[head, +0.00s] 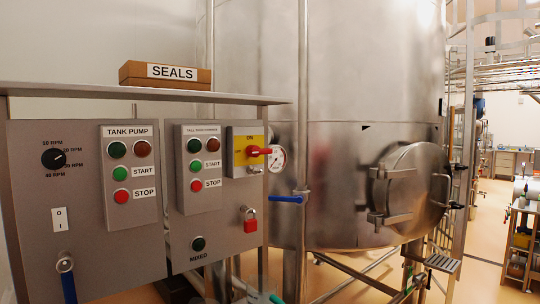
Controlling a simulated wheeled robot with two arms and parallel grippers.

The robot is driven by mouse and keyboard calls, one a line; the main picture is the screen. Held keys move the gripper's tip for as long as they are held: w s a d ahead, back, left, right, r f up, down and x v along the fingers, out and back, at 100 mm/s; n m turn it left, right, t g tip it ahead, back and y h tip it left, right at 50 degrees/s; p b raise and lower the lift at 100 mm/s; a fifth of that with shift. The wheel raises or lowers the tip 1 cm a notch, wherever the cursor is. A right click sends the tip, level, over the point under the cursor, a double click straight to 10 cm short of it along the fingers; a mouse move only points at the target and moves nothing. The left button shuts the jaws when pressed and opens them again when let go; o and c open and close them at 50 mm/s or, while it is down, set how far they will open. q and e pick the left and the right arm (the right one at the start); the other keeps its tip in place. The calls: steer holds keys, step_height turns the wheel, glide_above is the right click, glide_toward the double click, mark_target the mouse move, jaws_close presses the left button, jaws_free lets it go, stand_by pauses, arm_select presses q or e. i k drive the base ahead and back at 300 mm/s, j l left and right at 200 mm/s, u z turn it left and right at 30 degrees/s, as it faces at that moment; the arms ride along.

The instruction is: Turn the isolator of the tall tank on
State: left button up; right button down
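The isolator (248,152) is a yellow plate at the upper right of the grey control panel, with a red handle (259,151). The handle lies about level and points right; the word ON is at the top of the plate. The tall tank (340,75) is a large steel cylinder behind the panel, with a round hatch (412,188). A red padlock (250,220) hangs on the panel below the isolator, apart from its handle. Neither of my grippers shows in the head view.
The panel has TANK PUMP buttons (128,165), a second button box (203,168), a speed dial (53,158) and a MIXED button (198,243). A SEALS box (166,75) sits on the shelf above. A blue-handled valve (286,199) sticks out right of the panel.

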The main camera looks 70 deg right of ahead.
mark_target(253, 151)
steer(key=z, duration=2)
